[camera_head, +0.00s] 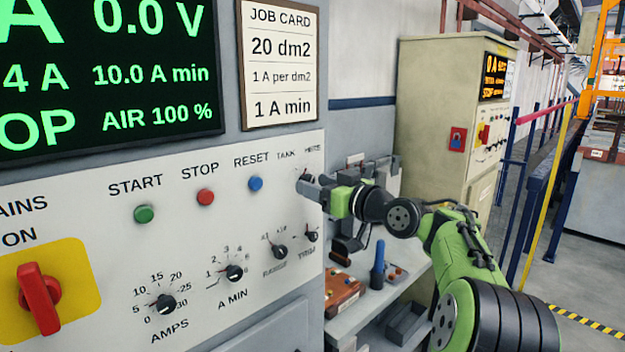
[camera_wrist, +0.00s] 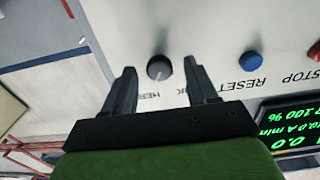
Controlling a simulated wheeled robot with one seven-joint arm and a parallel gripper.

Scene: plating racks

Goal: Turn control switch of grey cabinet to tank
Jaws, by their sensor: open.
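The grey cabinet (camera_head: 228,85) fills the left of the head view, with a white control panel (camera_head: 110,245) on its front. The control switch is a small dark round knob (camera_wrist: 158,68) below the labels TANK and HERE (camera_head: 312,150). In the head view it is mostly hidden by my gripper (camera_head: 308,184). My gripper is open at the panel's upper right. In the wrist view, its two dark fingers stand on either side of the knob with gaps showing. Contact is not visible, and which label the knob points to is too small to tell.
Green START (camera_head: 144,214), red STOP (camera_head: 206,197) and blue RESET (camera_head: 256,184) buttons are left of the switch. Several dark knobs, including A MIN (camera_head: 234,273), sit below. A red mains switch (camera_head: 39,298) is far left. A beige cabinet (camera_head: 430,95) stands behind my arm.

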